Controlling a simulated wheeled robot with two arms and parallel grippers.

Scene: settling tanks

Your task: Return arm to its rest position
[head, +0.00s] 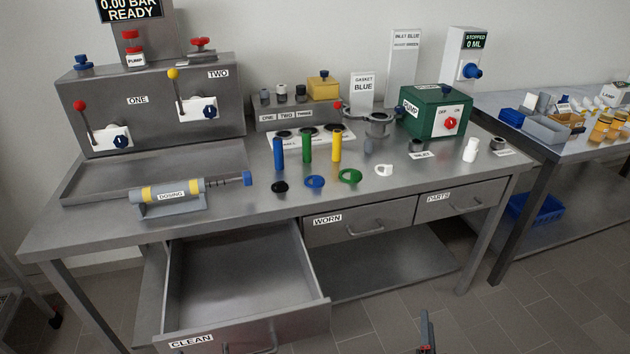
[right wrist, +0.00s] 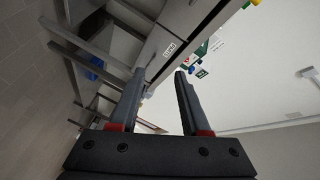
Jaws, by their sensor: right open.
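My right gripper (right wrist: 160,85) is open in the right wrist view, with two grey fingers apart and nothing between them. In the head view only a small part of it (head: 426,340) shows at the bottom edge, low in front of the bench and away from the objects on it. The right wrist view is tilted and shows the bench, a drawer label and the wall beyond the fingers. My left gripper and arm do not show in either view.
The CLEAN drawer (head: 172,290) is pulled open and juts out, empty. The WORN drawer (head: 375,222) and PARTS drawer (head: 460,200) are shut. Tiled floor in front at the right is clear.

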